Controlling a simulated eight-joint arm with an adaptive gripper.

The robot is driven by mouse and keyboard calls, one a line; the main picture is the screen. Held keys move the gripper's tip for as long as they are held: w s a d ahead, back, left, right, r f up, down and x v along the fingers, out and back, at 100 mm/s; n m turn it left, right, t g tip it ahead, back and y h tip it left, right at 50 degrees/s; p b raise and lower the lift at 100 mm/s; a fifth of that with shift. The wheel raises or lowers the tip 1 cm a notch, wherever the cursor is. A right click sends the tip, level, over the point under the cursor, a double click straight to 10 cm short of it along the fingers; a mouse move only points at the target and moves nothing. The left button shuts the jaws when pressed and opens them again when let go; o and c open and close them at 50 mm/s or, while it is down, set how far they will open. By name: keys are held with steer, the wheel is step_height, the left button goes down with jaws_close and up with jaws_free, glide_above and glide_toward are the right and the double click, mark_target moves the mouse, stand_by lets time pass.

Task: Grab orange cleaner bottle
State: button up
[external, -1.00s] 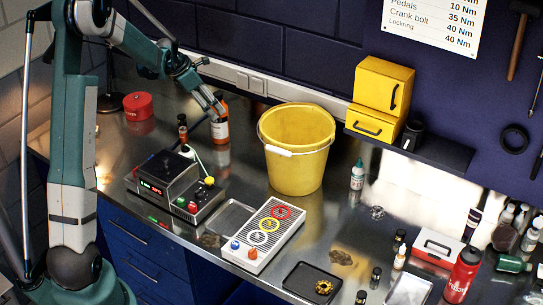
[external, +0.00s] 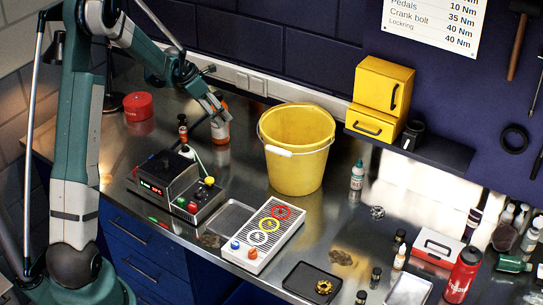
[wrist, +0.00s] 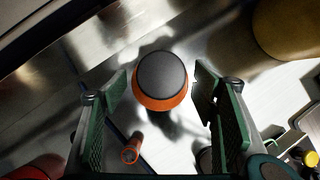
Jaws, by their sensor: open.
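The orange cleaner bottle (external: 220,131) stands upright on the metal bench, left of the yellow bucket, with a white label on its body. In the wrist view I see it from above as a dark round cap with an orange rim (wrist: 161,80). My gripper (external: 216,110) is above and at the top of the bottle, partly covering it in the external view. In the wrist view my gripper (wrist: 160,100) is open, with one green-padded finger on each side of the cap. Gaps show between the cap and both fingers.
A yellow bucket (external: 296,160) stands close on the right. A control box (external: 165,178) sits in front. A red tin (external: 137,106) is farther left.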

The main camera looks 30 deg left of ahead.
mark_target(218, 91)
steer(key=shift+w+d+f, duration=0.1)
steer(key=shift+w+f, duration=0.05)
steer(key=shift+f, duration=0.25)
steer(key=shift+c, duration=0.4)
steer(key=c, duration=1.2)
steer(key=shift+c, duration=0.2)
steer(key=shift+r, duration=0.15)
steer(key=shift+r+b, duration=0.3)
steer(key=shift+r, duration=4.6)
